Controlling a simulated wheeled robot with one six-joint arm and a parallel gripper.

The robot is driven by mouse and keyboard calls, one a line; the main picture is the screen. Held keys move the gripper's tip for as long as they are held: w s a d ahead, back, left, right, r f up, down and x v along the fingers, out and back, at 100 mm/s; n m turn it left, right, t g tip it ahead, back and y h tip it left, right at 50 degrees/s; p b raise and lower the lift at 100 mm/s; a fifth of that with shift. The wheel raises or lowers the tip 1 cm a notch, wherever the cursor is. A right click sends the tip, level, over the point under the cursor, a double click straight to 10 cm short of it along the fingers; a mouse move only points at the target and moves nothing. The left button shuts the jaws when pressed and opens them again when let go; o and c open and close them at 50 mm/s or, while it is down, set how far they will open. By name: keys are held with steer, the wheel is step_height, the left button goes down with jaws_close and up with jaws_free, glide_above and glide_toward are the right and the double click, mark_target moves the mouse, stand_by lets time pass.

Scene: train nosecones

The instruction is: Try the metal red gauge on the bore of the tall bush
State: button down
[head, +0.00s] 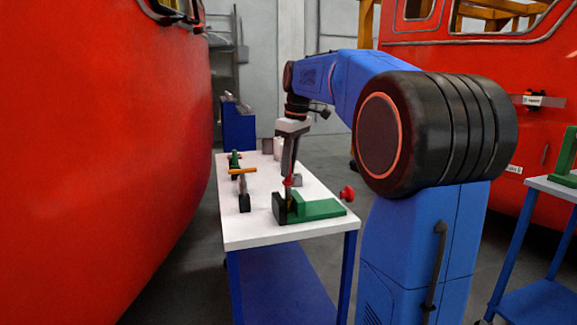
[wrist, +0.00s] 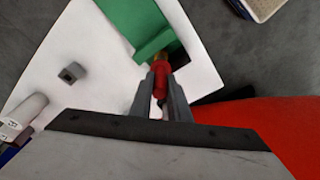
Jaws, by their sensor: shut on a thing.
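My gripper (wrist: 161,78) points down over the white table and is shut on the red gauge (wrist: 160,82). The gauge's red body also shows just below the fingers in the head view (head: 288,181). In the head view, the green fixture (head: 318,209) and a black block (head: 280,208) stand under the gripper. The bore is hidden, so I cannot tell whether the gauge is in it.
An orange-handled piece (head: 242,172) stands on a black block to the left. A small grey square piece (wrist: 72,74) and a white cylinder (wrist: 24,117) stand nearby. A red train nose (head: 110,160) rises left of the table.

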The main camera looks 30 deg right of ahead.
steer(key=shift+f, duration=0.3)
stand_by(1.0)
steer(key=shift+r, duration=3)
steer(key=shift+s, duration=0.1)
